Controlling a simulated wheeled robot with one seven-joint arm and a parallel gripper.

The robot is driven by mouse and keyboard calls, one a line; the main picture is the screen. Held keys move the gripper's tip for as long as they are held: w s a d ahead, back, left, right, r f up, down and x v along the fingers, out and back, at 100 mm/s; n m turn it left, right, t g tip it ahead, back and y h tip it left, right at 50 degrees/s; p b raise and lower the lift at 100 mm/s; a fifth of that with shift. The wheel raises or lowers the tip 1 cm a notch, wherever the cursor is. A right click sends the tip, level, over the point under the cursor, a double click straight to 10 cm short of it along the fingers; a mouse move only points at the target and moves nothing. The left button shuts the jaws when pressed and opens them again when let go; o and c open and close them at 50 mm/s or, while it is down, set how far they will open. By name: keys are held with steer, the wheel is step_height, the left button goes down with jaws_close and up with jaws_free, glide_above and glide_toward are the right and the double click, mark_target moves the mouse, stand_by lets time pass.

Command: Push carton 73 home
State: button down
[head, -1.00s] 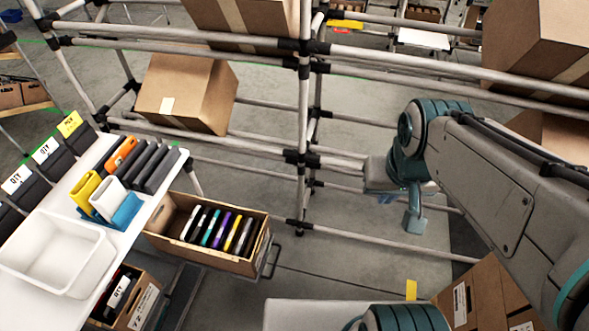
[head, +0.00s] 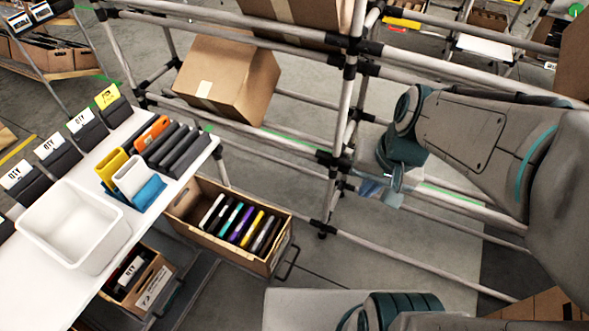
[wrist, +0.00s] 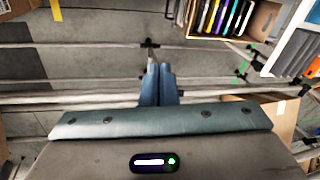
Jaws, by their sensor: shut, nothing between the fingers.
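A brown carton (head: 228,82) with a pale blank-looking label sits tilted on the pipe rack, left of the rack's upright. A second carton (head: 300,12) is cut off by the top edge. I cannot read a number on either, so I cannot tell which is carton 73. My gripper (head: 380,192) is right of the upright, apart from the tilted carton and lower in the picture. In the wrist view, its two blue fingers (wrist: 156,72) are together and empty. Part of a brown carton (wrist: 283,118) shows there beside the gripper body.
The pipe rack's rails and upright (head: 345,110) stand between my gripper and the tilted carton. A white table (head: 140,215) with a white bin (head: 70,225) is at left. An open carton (head: 185,205) of coloured cases stands beside it.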

steer(key=w+a+f+m+y+b, duration=0.3)
steer(key=w+f+m, duration=0.15)
steer(key=f, duration=0.45)
steer(key=w+a+f+m+y+b, duration=0.35)
steer(key=f+m, duration=0.25)
steer(key=f, duration=0.3)
steer(key=w+d+f+m+t+b, duration=0.1)
steer(key=w+d+f+m+b, duration=0.1)
steer(key=f+m, duration=0.5)
steer(key=w+d+f+m+t+b, duration=0.1)
steer(key=w+d+f+m+b, duration=0.15)
steer(key=f, duration=0.85)
steer(key=a+r+b+x, duration=0.1)
steer(key=a+r+x, duration=0.1)
steer(key=x, duration=1.1)
steer(key=shift+w+b, duration=0.2)
steer(key=shift+b, duration=0.15)
steer(key=shift+a, duration=0.25)
